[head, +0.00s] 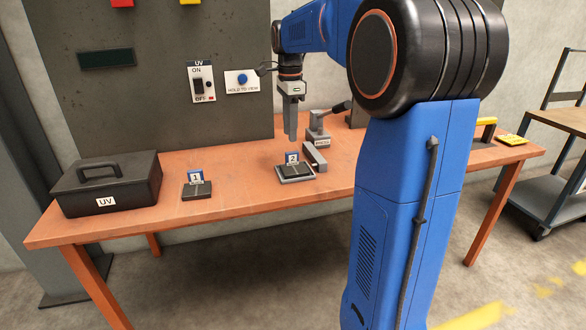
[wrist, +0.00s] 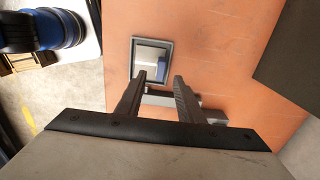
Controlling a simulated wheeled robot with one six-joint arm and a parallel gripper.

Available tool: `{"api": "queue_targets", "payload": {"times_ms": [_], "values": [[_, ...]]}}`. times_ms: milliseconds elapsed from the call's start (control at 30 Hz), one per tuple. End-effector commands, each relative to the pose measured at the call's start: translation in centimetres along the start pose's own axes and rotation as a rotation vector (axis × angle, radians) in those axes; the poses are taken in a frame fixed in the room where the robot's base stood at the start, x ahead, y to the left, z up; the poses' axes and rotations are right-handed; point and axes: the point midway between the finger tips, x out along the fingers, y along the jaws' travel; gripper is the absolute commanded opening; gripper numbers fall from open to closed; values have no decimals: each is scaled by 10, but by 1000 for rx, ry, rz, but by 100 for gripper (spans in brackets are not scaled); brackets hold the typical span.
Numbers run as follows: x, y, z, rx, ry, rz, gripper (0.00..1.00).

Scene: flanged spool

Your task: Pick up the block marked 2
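The block marked 2 (head: 295,171) is a low dark slab on a grey base on the orange bench, with a small blue-and-white "2" sign (head: 292,158) standing at its back. My gripper (head: 292,138) points down above the bench, above and apart from the block. In the wrist view my gripper (wrist: 160,78) shows two separated fingers with nothing between them. Beyond the fingertips lies a square grey-rimmed piece (wrist: 134,62) with a pale, shiny inside; I cannot tell whether it is the marked block's base.
A grey bar (head: 315,157) lies right of the block, with a grey clamp-like fixture (head: 318,128) behind. A slab marked 1 (head: 197,190) and a black UV case (head: 105,186) stand left. A dark panel (head: 150,110) rises behind the orange bench (head: 245,195).

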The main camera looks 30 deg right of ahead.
Motion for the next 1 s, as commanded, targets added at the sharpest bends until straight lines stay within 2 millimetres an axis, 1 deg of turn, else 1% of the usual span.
{"api": "queue_targets", "payload": {"times_ms": [33,100,200,467,700,833,1000], "values": [[10,1,0,0,0,3,34],[21,1,0,0,0,3,34],[32,0,0,0,0,1,34],[48,-1,-1,0,0,1,34],[79,-3,-6,-1,0,2,34],[90,-3,-6,-1,0,1,34],[93,-3,-6,-1,0,0,34]]}}
